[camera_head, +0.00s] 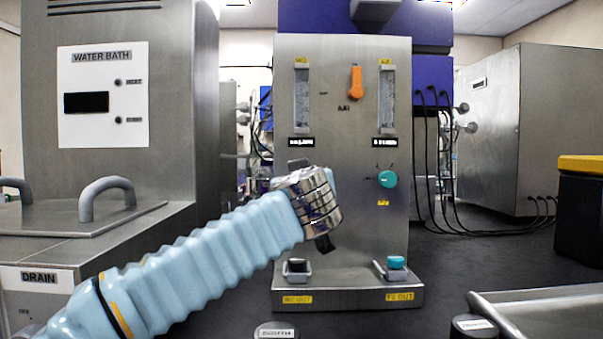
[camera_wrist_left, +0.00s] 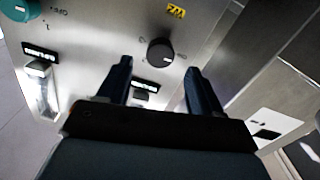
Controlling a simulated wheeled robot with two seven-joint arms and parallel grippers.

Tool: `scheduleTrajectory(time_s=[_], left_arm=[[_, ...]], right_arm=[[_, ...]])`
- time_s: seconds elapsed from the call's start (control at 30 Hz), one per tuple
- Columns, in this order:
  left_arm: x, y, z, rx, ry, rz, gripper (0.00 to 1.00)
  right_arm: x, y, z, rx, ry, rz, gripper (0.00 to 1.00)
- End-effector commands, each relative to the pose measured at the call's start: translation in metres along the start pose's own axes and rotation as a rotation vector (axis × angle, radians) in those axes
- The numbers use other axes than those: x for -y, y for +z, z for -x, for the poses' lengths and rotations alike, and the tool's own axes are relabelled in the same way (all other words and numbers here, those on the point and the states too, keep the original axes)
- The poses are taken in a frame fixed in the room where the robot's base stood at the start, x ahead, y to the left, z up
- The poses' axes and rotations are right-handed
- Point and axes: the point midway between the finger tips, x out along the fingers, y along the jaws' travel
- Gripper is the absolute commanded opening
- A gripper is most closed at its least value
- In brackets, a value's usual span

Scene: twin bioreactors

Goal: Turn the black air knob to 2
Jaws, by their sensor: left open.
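The black air knob (camera_wrist_left: 160,53) is a round dark knob on the steel panel (camera_head: 350,235). In the left wrist view it shows just beyond the gap between my left gripper's fingertips (camera_wrist_left: 159,68), and the fingers look apart from it. In the head view my left gripper (camera_head: 314,203) is in front of the panel's left side and hides the knob. The gripper is open and empty. The knob's setting is too small to read. My right gripper is not in view.
A teal knob (camera_head: 387,179) is on the panel's right side. An orange lever (camera_head: 355,82) sits between two flow tubes (camera_head: 302,98) (camera_head: 387,98). Outlet fittings (camera_head: 396,263) stand on the panel's base. The water bath (camera_head: 120,130) stands to the left.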

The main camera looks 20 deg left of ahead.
Motion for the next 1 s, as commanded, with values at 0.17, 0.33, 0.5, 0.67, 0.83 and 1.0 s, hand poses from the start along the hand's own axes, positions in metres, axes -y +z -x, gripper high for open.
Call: scheduleTrajectory(time_s=[0.17, 0.33, 0.5, 0.67, 0.83, 1.0], left_arm=[[0.000, -0.003, -0.033, 0.001, -0.003, -0.001, 0.65], [0.000, -0.001, -0.047, 0.000, -0.001, 0.000, 0.65], [0.000, 0.000, -0.050, 0.000, 0.000, 0.000, 0.65], [0.000, 0.000, -0.050, 0.000, 0.000, 0.000, 0.62], [0.000, 0.000, -0.049, 0.000, 0.000, 0.000, 0.36], [0.000, 0.000, -0.049, 0.000, 0.000, 0.000, 0.10]], right_arm=[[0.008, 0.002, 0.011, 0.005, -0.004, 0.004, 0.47], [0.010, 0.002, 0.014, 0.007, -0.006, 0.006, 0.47], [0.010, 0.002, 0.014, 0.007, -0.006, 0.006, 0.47], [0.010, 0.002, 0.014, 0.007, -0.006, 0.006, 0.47], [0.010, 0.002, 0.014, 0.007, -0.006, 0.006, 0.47], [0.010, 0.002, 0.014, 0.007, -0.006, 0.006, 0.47]])
